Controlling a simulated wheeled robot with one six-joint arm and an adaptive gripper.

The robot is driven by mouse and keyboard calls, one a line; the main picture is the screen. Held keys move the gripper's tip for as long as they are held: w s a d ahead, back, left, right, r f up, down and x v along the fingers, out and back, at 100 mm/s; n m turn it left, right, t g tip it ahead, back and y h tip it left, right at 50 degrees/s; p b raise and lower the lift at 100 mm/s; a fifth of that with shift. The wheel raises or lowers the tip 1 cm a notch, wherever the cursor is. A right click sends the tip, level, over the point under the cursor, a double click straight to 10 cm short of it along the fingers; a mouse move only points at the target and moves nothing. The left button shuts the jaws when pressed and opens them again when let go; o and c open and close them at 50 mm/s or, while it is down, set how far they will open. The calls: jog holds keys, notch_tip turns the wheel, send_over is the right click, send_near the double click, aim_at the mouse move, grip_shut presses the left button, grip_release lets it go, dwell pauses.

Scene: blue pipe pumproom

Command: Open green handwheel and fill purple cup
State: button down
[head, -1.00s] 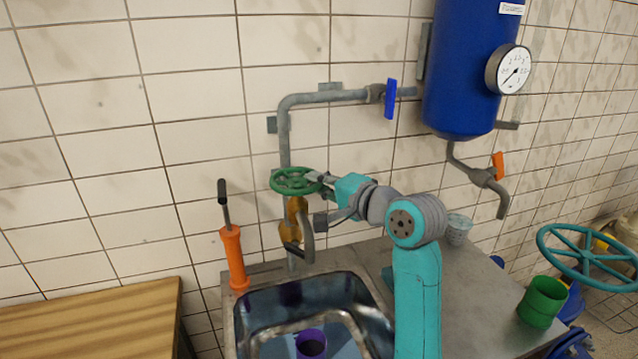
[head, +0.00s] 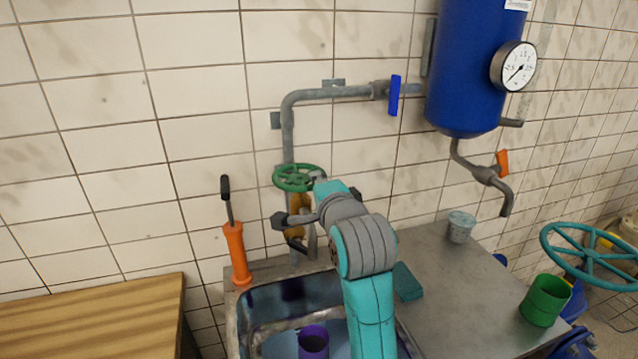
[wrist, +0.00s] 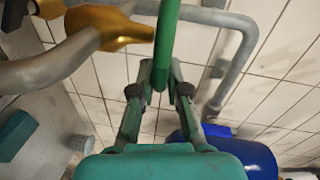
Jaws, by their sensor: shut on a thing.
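The green handwheel (head: 297,177) sits on a brass valve body (head: 297,212) on the grey pipe above the sink. My gripper (wrist: 160,88) is shut on the wheel's green rim (wrist: 167,40) in the wrist view. In the head view my arm partly hides the fingers and the valve spout. The purple cup (head: 313,343) stands upright in the sink (head: 240,330), below the spout. The head view's lower edge cuts off its bottom, and I cannot see inside it well.
An orange pump (head: 236,254) stands left of the valve. A blue tank (head: 468,75) with a gauge hangs at right. A speckled cup (head: 460,226), a green sponge (head: 407,281) and a green cup (head: 545,300) stand on the counter. A blue-handled valve (head: 394,95) is on the upper pipe.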

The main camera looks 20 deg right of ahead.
jog(key=c, duration=1.2)
grip_release()
jog(key=shift+a, duration=0.1)
jog(key=shift+o, duration=0.2)
jog(key=shift+s, duration=0.1)
jog(key=s+r, duration=0.1)
jog(key=s, duration=0.6)
jog(key=shift+s, duration=0.2)
jog(key=shift+a, duration=0.1)
